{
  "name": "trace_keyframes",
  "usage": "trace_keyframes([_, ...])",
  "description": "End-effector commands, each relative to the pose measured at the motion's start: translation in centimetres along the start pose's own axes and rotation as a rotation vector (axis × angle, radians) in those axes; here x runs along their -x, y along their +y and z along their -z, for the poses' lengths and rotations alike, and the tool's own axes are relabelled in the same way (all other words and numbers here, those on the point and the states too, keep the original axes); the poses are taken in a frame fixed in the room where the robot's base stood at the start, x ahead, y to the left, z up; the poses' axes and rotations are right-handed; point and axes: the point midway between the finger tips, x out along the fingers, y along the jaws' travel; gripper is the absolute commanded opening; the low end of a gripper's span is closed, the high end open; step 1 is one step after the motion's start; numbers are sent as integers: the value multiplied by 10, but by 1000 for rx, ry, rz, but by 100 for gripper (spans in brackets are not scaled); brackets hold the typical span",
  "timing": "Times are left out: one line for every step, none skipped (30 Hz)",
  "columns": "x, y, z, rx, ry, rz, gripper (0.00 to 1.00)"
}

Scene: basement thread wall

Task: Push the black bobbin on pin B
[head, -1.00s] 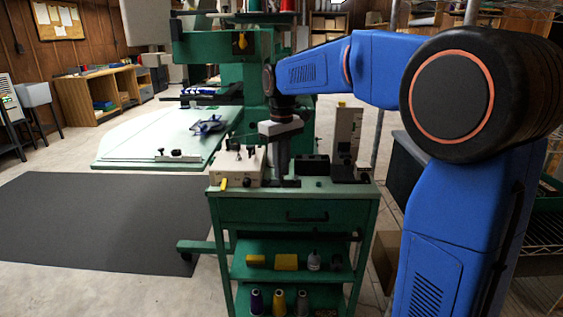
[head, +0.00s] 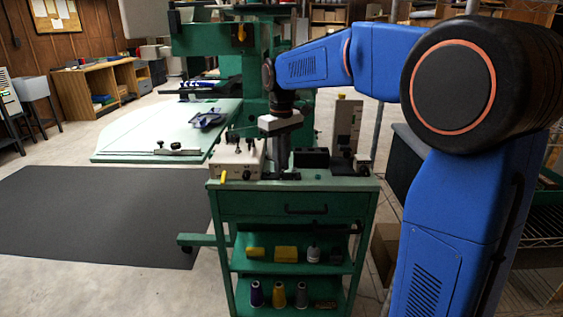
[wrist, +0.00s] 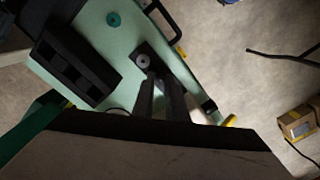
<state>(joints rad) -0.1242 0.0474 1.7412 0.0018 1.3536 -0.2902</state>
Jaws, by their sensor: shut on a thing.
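In the wrist view, my gripper's dark fingers (wrist: 160,78) are close together over a long dark plate on the pale green top. A small grey disc with a centre hole (wrist: 142,60) sits at the plate's end, just beyond the fingertips. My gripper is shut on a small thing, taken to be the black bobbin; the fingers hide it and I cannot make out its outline. No letter B can be read on any pin.
A black compartment box (wrist: 75,62) and a teal disc (wrist: 113,19) lie on the cart top (head: 330,182). A beige upright device (head: 346,130) stands at the right. The green machine (head: 225,40) is behind.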

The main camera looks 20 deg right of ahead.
Motion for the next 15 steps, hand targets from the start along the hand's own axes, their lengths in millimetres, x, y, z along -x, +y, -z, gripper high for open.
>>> trace_keyframes([-1, 0, 0, 0, 0, 0, 0])
trace_keyframes([-1, 0, 0, 0, 0, 0, 0])
trace_keyframes([-2, 0, 0, 0, 0, 0, 0])
trace_keyframes([-3, 0, 0, 0, 0, 0, 0])
trace_keyframes([-4, 0, 0, 0, 0, 0, 0])
trace_keyframes([-4, 0, 0, 0, 0, 0, 0])
trace_keyframes([-4, 0, 0, 0, 0, 0, 0])
trace_keyframes([-4, 0, 0, 0, 0, 0, 0])
trace_keyframes([-4, 0, 0, 0, 0, 0, 0])
trace_keyframes([-4, 0, 0, 0, 0, 0, 15])
trace_keyframes([-4, 0, 0, 0, 0, 0, 22])
trace_keyframes([-4, 0, 0, 0, 0, 0, 32])
trace_keyframes([-4, 0, 0, 0, 0, 0, 34])
trace_keyframes([-3, 0, 0, 0, 0, 0, 34])
trace_keyframes([-3, 0, 0, 0, 0, 0, 34])
